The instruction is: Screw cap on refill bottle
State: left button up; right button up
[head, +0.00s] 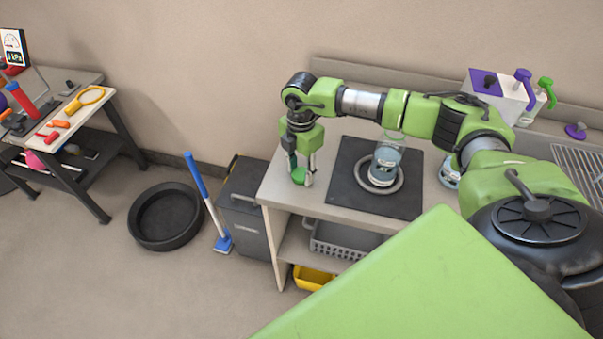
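A clear refill bottle (387,155) stands upright in a grey ring (398,185) on a black mat (345,196) on the counter. My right arm passes over and behind the bottle's top, and I cannot make out its mouth. My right gripper (301,174) points down at the counter's left end, left of the mat and apart from the bottle. A small round green cap (299,177) sits between its fingertips, and the fingers appear closed on it. It is held close to the counter top. My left gripper is not in view.
Another clear container (449,172) stands right of the mat, partly hidden by my arm. A white dispenser box (500,97) with purple and green pumps stands at the back right. A grey basket (345,240) and yellow bin (314,278) sit below the counter.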

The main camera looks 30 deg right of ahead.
aim_at(301, 174)
jog(key=shift+r, duration=0.15)
jog(key=shift+r+p, duration=2.9)
jog(key=shift+r, duration=1)
